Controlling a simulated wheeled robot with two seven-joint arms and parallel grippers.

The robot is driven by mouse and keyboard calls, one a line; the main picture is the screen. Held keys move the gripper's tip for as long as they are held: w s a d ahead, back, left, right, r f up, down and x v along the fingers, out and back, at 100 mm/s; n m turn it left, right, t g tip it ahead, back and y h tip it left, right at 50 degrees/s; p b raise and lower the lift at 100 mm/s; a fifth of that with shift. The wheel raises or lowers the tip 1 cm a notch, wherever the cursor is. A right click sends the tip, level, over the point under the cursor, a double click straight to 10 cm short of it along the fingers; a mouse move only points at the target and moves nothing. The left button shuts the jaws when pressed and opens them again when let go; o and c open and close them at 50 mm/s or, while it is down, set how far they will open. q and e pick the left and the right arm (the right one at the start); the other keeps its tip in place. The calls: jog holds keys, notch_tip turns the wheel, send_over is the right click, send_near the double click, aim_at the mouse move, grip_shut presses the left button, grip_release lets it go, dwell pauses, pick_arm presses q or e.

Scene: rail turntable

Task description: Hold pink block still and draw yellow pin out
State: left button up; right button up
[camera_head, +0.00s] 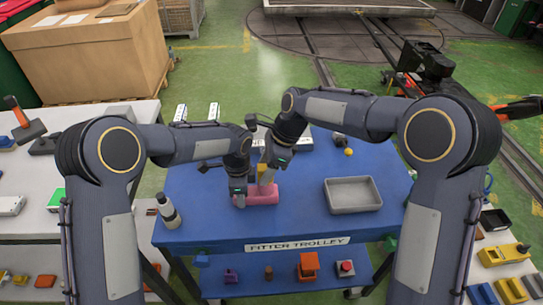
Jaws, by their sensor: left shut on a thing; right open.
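The pink block (262,195) lies on the blue trolley top (300,222), left of the tray. The yellow pin (261,171) stands up from the block, and only part of it shows between my grippers. My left gripper (239,200) is shut on the left end of the pink block. My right gripper (266,180) is open at the yellow pin, above the block. The arm and fingers hide some of the pin, so I cannot tell whether the fingers touch it.
A grey tray (352,207) sits on the right of the trolley top. A bottle (168,210) stands at the left edge. White benches with tools and parts flank the trolley. The front middle of the top is clear.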

jog(key=shift+a+f, duration=0.1)
jog(key=shift+f, duration=0.2)
jog(key=shift+r, duration=0.1)
grip_shut()
dwell(0.4)
